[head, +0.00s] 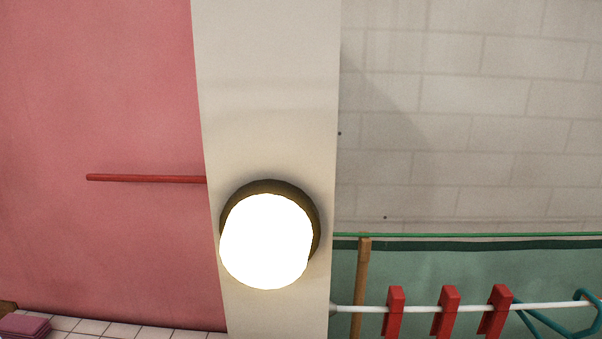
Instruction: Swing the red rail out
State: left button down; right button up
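A thin red rail (147,179) runs almost level in front of the pink wall in the left half of the head view. Its rounded free end is at the left. Its right end meets the left edge of the cream pillar (268,90), and I cannot tell whether it is fixed there or goes behind. Neither of my grippers is in view.
A glowing round lamp (267,242) is on the pillar. A white rod (420,308) with several red clips (447,312) runs right from it, near a wooden post (361,285) and a teal hooked frame (545,315). Pink folded items (22,326) lie at lower left.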

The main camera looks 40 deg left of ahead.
aim_at(138, 178)
jog(key=u, duration=2.05)
jog(key=k+j+z, duration=0.1)
jog(key=z, duration=0.4)
jog(key=k+z, duration=0.3)
jog(key=z, duration=0.2)
